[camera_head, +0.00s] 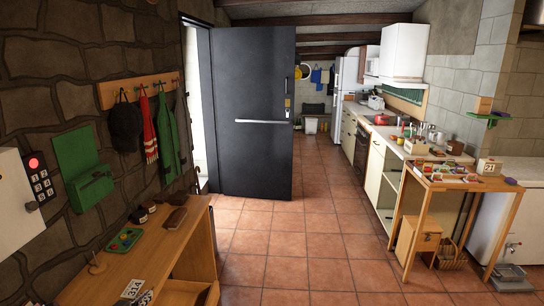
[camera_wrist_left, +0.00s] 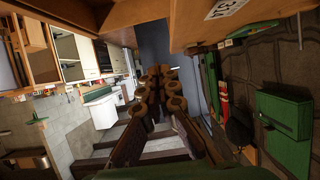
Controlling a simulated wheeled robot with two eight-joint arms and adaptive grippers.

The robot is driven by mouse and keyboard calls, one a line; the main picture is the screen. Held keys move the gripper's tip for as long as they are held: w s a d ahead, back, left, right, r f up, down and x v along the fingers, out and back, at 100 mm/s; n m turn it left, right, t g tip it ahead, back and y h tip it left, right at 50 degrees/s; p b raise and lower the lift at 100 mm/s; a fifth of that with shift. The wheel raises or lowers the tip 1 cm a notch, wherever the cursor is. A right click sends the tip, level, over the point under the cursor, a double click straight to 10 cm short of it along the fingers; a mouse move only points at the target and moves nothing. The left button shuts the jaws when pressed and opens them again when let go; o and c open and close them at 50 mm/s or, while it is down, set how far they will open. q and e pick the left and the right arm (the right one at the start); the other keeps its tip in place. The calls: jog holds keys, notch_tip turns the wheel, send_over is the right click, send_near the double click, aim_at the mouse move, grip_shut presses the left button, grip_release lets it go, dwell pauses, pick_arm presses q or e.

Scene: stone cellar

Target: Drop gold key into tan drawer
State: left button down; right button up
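I cannot make out a gold key in either view. A small yellowish item (camera_head: 287,102) sits by the handle of the dark door, too small to tell what it is. An open-fronted tan wooden desk (camera_head: 150,250) stands at the lower left; a tan board (camera_head: 186,292) shows low in its opening, and I cannot tell if it is the drawer. My left gripper (camera_wrist_left: 158,75) shows in the left wrist view, its brown-black fingers close together, with nothing visible between them. It is not discernible in the head view. My right gripper is in neither view.
A dark door (camera_head: 250,150) stands ajar. A cluttered wooden side table (camera_head: 440,181) stands right. The tiled floor (camera_head: 300,250) between is clear.

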pick_arm(q)
notch_tip(320, 180, down, 6)
jog(key=b, duration=0.3)
jog(key=shift+r, duration=0.2)
jog(key=c, duration=1.6)
grip_release()
jog(key=shift+c, duration=0.2)
